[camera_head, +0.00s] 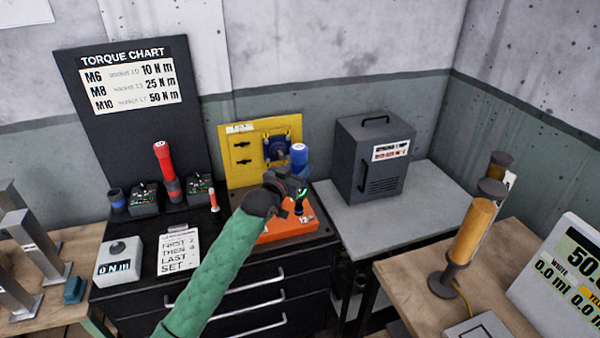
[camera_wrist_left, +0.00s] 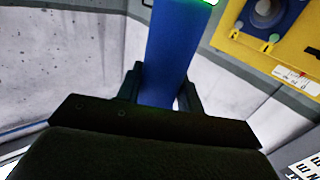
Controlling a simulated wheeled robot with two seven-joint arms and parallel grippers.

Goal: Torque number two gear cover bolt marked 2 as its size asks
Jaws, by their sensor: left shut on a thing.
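My left gripper (camera_head: 290,184), on the green-sleeved arm, is shut on a blue tool (camera_head: 299,154). The tool stands roughly upright, its blue top above the jaws and its dark lower end over the orange gear cover (camera_head: 275,236). I cannot tell whether that end touches the cover. In the left wrist view the blue tool (camera_wrist_left: 178,50) runs between the jaws, with a green glow at the top edge. Small white marks show on the cover, but the arm and tool hide much of it, and I cannot make out the bolt marked 2. My right gripper is not in view.
The torque chart (camera_head: 130,92) lists M6 10, M8 25, M10 50 N m. A red tool (camera_head: 166,165) stands at the cabinet's back. A white card (camera_head: 178,252) and an N m readout box (camera_head: 118,262) lie left. The yellow panel (camera_head: 240,165) stands close behind the tool.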

